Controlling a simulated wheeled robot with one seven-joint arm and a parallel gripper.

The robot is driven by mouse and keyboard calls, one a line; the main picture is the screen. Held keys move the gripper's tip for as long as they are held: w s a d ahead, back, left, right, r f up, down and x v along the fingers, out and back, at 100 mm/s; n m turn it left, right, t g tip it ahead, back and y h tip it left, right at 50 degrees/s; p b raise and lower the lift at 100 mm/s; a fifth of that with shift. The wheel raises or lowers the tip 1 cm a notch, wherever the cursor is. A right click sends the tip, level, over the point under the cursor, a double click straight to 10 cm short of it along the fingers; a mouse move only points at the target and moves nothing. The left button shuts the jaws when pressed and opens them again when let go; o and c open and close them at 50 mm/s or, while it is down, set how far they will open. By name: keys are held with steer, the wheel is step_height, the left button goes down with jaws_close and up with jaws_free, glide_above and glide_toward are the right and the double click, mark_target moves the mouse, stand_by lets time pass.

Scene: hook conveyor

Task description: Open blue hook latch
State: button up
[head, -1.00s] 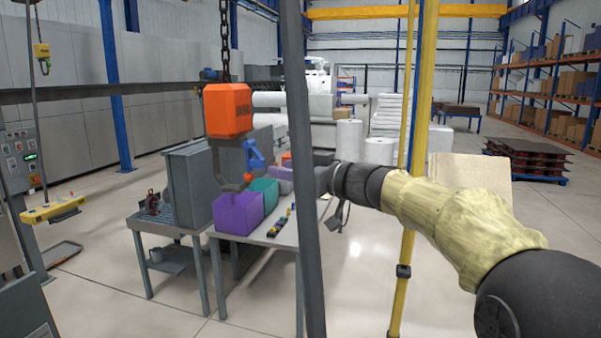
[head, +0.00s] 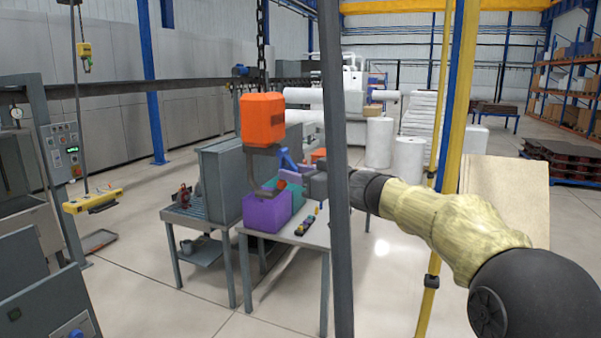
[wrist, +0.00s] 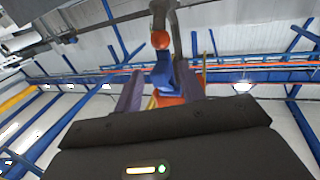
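The orange hook block (head: 262,118) hangs on a chain, with a dark grey hook (head: 262,190) below it. The blue latch (head: 287,160) spans the right side of the hook. My gripper (head: 300,178) reaches in from the right, close to the latch, and is partly hidden behind a grey post in the head view. In the wrist view, my gripper (wrist: 158,75) is open, with one finger on each side of the blue latch (wrist: 162,72). An orange ball (wrist: 160,40) shows at the latch's end. I cannot tell if either finger touches the latch.
A grey post (head: 335,150) and a yellow post (head: 447,150) stand close in front. Below the hook, a table (head: 312,232) carries a purple bin (head: 266,212) and a teal bin (head: 297,197). A control cabinet (head: 60,150) stands at left.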

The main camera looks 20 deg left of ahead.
steer(key=c, duration=0.7)
steer(key=shift+d+r+h+p, duration=0.4)
steer(key=shift+r+h+p, duration=0.35)
steer(key=shift+p, duration=2.1)
steer(key=shift+s+d+r+n+g+h+p, duration=0.1)
steer(key=shift+d+r+n+g+h+p, duration=0.15)
steer(key=shift+g+h, duration=0.2)
